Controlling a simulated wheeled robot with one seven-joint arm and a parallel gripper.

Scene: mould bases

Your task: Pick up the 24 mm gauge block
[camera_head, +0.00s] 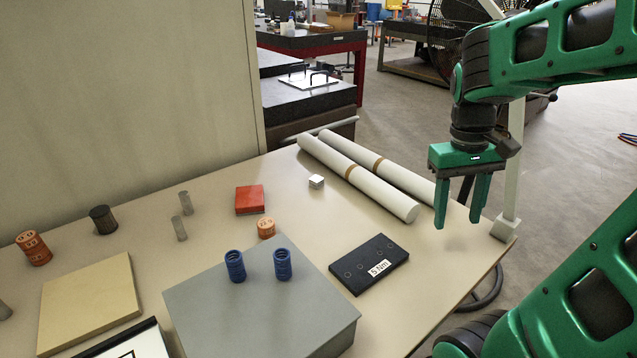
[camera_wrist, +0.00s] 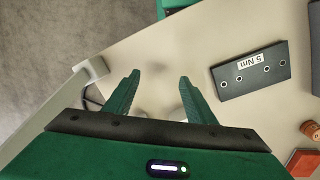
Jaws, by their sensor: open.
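A small pale, shiny block (camera_head: 316,181), which looks like the gauge block, sits on the table left of the white rolls in the head view. Any size marking on it is too small to read. I do not see it in the wrist view. My gripper (camera_head: 458,222) is open and empty. It points down above the right part of the table, well to the right of the block. Its two green fingers (camera_wrist: 158,80) also show apart in the wrist view, with nothing between them.
Two white rolls (camera_head: 360,176) lie between the block and my gripper. A red block (camera_head: 249,199), an orange cylinder (camera_head: 266,227) and a black "5 Nm" plate (camera_head: 369,264) lie nearby. Blue springs (camera_head: 235,266) stand on a grey slab (camera_head: 255,310). A pale post (camera_head: 513,160) rises at the right corner.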

